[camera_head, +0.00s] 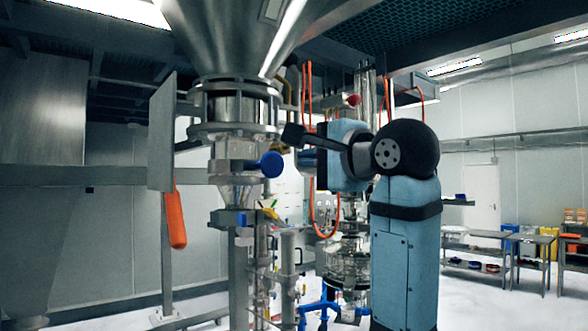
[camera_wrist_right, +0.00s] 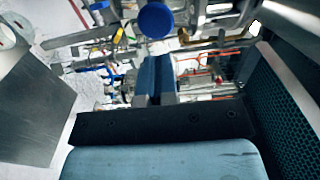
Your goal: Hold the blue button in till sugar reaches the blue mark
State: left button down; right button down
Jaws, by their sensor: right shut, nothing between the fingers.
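The round blue button (camera_head: 271,164) sticks out on the right side of the metal column under the hopper. It also shows at the top of the right wrist view (camera_wrist_right: 155,20). My right gripper (camera_head: 291,136) comes in from the right with its fingers together and empty. In the head view its tip appears just above and right of the button; a gap shows between them in both views. A clear section (camera_head: 236,192) sits below the button level; I cannot make out sugar in it. A small blue patch (camera_head: 241,219) lies lower; I cannot tell whether it is the mark. My left gripper is out of view.
The steel hopper (camera_head: 235,40) stands above the column. An orange handle (camera_head: 175,217) hangs to its left beside a grey plate (camera_head: 161,135). Glassware and orange hoses (camera_head: 327,228) stand behind my right arm. Work tables (camera_head: 487,234) are far right.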

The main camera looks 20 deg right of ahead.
jog(key=b+v, duration=0.1)
jog(key=v, duration=0.2)
jog(key=shift+s+d+f, duration=0.1)
jog(key=shift+s+d, duration=0.2)
jog(key=shift+s, duration=0.15)
dwell(0.7)
